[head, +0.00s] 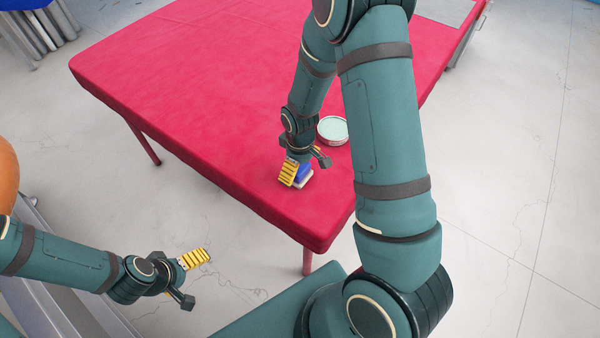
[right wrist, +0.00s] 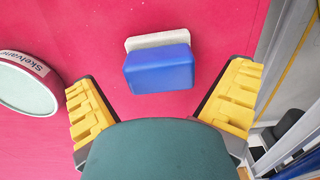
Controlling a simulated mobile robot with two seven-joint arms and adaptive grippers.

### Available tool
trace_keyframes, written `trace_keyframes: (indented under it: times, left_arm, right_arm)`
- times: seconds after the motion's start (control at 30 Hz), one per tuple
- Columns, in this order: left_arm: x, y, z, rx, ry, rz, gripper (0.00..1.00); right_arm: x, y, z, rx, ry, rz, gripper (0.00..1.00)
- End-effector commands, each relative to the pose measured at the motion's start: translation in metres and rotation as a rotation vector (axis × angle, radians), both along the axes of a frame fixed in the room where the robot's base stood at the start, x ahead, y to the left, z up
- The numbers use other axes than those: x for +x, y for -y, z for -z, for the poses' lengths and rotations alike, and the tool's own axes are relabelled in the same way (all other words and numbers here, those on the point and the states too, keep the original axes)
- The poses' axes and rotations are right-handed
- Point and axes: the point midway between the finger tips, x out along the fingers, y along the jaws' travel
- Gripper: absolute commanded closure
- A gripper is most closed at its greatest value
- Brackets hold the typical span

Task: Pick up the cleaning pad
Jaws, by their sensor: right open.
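The cleaning pad (head: 304,175) is a small block, blue with a pale grey-white layer, on the red table near its front corner. In the right wrist view the pad (right wrist: 158,70) lies ahead of and between my fingers, blue part nearer, clear of both. My right gripper (head: 306,167) is open over the pad; in the head view its yellow finger partly hides the pad. In the right wrist view both yellow fingers of the gripper (right wrist: 160,98) are wide apart with nothing between them. My left gripper (head: 190,279) is open and empty, off the table at lower left.
A round tin (head: 332,130) with a pale green top stands on the red table (head: 200,75) behind the pad; it shows at left in the right wrist view (right wrist: 25,84). The table's left part is clear. An orange rounded object (head: 6,175) is at the left edge.

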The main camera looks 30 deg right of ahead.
Motion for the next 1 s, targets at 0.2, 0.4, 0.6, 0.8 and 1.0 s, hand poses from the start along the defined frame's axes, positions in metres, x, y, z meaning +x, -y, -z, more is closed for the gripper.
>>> trace_keyframes:
  times: [0.2,0.4,0.6,0.8,1.0]
  left_arm:
    - [-0.001,0.000,0.004,0.000,-0.002,0.002,0.08]
    - [-0.001,0.000,0.003,0.000,-0.003,0.002,0.08]
    - [-0.001,0.000,0.003,0.000,-0.002,0.002,0.08]
    - [-0.001,0.000,0.003,0.000,-0.002,0.002,0.08]
    - [-0.001,0.000,0.003,0.000,-0.002,0.002,0.08]
  right_arm:
    - [0.000,0.000,0.023,0.000,0.000,0.001,0.00]
    - [0.000,0.000,0.023,0.000,0.000,0.000,0.00]
    - [0.000,0.000,0.023,0.000,0.000,0.000,0.56]
    - [0.000,0.000,0.023,0.000,0.000,0.000,0.67]
    - [0.000,0.000,0.023,0.000,0.001,0.000,0.67]
